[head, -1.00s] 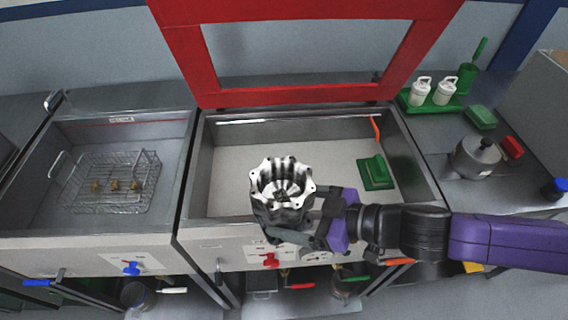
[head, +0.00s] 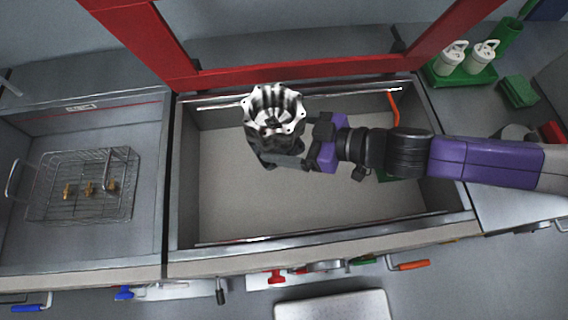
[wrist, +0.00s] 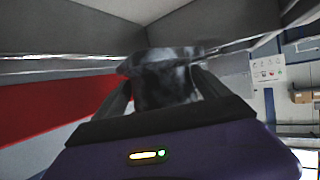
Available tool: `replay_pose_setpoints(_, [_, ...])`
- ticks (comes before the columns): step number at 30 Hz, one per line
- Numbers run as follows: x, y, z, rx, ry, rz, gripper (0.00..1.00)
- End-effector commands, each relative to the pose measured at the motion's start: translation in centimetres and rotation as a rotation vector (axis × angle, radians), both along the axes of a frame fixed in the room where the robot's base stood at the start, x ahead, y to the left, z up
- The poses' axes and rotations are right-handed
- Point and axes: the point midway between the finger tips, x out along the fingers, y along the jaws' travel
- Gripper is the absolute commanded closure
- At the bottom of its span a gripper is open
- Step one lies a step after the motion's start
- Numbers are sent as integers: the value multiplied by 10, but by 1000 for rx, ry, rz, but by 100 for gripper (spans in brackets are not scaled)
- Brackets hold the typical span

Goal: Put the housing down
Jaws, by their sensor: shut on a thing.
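The housing (head: 272,128) is a grey metal, ribbed, cup-like part with a scalloped rim and an open top. In the head view it is upright and held over the middle basin (head: 330,205), towards its back. My gripper (head: 300,152) comes from the right and is shut on the housing's side. In the wrist view the housing (wrist: 165,80) shows dark and blurred between the two fingers. How high its underside is above the basin floor I cannot tell.
The red frame (head: 270,75) stands behind the basin. A green block (head: 388,175) lies partly hidden under my arm. The left basin holds a wire basket (head: 82,185) with small brass parts. White bottles (head: 452,58) stand on a green tray at right. The basin's front floor is clear.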

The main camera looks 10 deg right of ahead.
Motion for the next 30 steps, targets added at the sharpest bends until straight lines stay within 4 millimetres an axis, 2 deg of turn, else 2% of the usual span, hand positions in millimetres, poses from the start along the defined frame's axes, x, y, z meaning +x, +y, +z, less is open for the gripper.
replay_pose_setpoints(15, [0, 1, -107, 5, 1, -1, 88])
replay_pose_setpoints(19, [1, 1, -123, 5, 0, 0, 88])
replay_pose_setpoints(26, [0, 1, -137, 5, 0, 0, 88])
replay_pose_setpoints(30, [0, 1, -155, 5, 0, 0, 88])
